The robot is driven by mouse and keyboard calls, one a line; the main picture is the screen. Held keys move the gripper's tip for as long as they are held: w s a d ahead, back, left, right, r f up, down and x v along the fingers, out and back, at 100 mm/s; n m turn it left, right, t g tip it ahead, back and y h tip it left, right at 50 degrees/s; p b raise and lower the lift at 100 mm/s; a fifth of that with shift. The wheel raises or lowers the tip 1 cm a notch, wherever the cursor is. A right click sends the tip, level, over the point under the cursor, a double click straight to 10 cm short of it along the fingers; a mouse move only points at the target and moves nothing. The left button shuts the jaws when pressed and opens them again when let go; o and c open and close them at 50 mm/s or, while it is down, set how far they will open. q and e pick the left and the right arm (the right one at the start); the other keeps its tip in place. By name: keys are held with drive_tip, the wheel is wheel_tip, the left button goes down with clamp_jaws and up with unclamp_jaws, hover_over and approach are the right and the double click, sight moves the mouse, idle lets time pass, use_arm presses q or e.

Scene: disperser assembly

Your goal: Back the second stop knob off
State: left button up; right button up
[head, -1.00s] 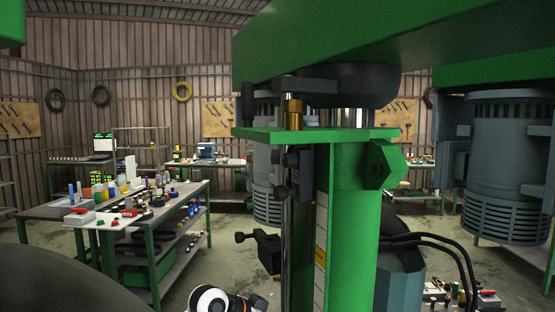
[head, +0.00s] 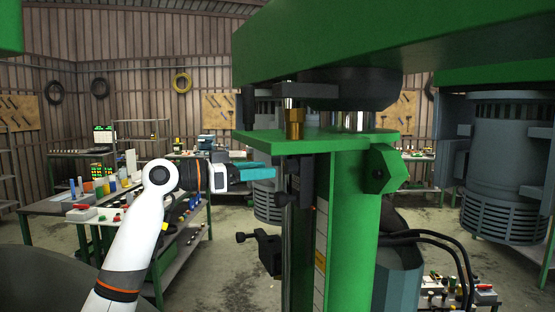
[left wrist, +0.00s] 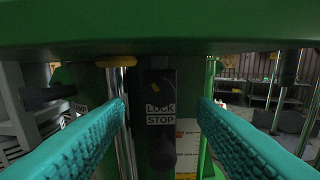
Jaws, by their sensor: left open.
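My left gripper (head: 268,172) is open, its teal fingers pointing right at the green column, just below the collar plate. A dark stop block (head: 305,175) is by the fingertips, with a black knob (head: 281,199) slightly below them. Below it, a second dark block (head: 270,255) carries another black knob (head: 240,237) sticking out left. In the left wrist view the open fingers flank a dark block (left wrist: 153,85) labelled LOCK and STOP, with a round dark knob (left wrist: 162,153) below the label. Nothing is between the fingers' pads. My right gripper is not in view.
The green plate (head: 320,138) with a brass fitting (head: 294,122) sits just above the gripper. A large green beam (head: 400,45) overhangs the column (head: 348,230). A bench (head: 50,207) with small parts stands behind my left arm. Black cables (head: 435,245) hang right of the column.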

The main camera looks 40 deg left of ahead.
sight(285, 168)
use_arm(q)
drive_tip(key=p+x, duration=0.1)
drive_tip(key=x, duration=0.3)
drive_tip(key=shift+r, duration=0.1)
drive_tip(key=shift+w+d, duration=0.2)
drive_tip(key=shift+w, duration=0.15)
drive_tip(key=c, duration=1)
drive_tip(key=shift+o, duration=0.2)
